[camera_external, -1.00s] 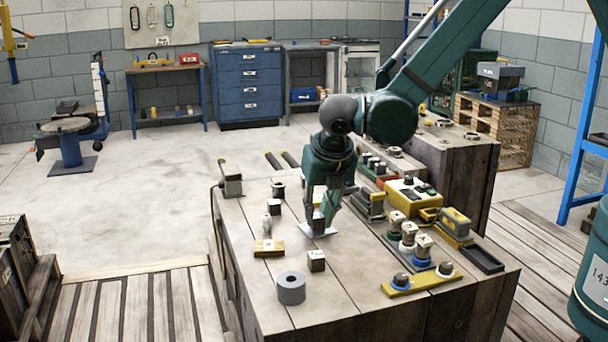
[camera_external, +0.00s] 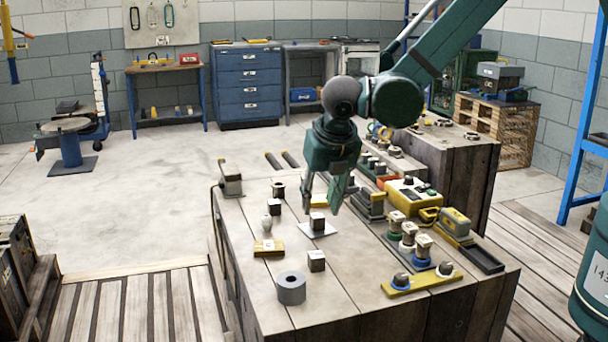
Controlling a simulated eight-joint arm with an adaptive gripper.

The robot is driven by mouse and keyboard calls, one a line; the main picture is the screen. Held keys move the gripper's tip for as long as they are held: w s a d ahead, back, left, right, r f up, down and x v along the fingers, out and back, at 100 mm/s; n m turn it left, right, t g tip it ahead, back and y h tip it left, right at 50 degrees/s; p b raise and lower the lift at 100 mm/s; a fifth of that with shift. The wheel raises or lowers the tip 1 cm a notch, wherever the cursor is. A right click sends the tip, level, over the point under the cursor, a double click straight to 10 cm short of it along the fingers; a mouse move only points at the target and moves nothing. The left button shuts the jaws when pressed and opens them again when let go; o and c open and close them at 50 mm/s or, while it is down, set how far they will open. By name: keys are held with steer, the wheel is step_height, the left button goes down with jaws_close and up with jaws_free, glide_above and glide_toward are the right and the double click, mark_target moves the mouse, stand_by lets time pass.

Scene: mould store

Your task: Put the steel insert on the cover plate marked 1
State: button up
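A small dark block with a pale top (camera_external: 317,221), which looks like the steel insert, stands upright on a thin white plate (camera_external: 328,233) on the wooden bench. This may be the cover plate; I cannot read its mark. My gripper (camera_external: 323,211) is just above and behind the block, fingers spread apart, with nothing held between them. Similar blocks stand at the left (camera_external: 274,207) and in front (camera_external: 316,261).
A grey ring-shaped cylinder (camera_external: 291,288) stands near the front. A small pale upright piece (camera_external: 266,222) is at the left. Knobbed parts on a yellow strip (camera_external: 420,281), a yellow case (camera_external: 410,196) and a black tray (camera_external: 483,259) crowd the right. Bare bench lies around the front middle.

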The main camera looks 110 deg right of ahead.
steer(key=p+v, duration=0.1)
steer(key=v, duration=0.7)
steer(key=shift+a+r, duration=0.1)
steer(key=shift+r, duration=0.05)
stand_by(0.5)
steer(key=s+a+r+m+t+y, duration=0.1)
steer(key=s+a+r+m+t, duration=0.1)
steer(key=s+a+r+m, duration=0.55)
steer(key=s+a+r+m+t+y, duration=0.15)
steer(key=s+a+r, duration=0.35)
steer(key=a+r, duration=0.6)
steer(key=s+a+m+t+y, duration=0.2)
steer(key=s+a+m, duration=0.7)
steer(key=s+a, duration=0.8)
steer(key=s+t, duration=0.1)
steer(key=s, duration=0.1)
steer(key=shift+s+r+t, duration=0.25)
steer(key=shift+s+t, duration=0.1)
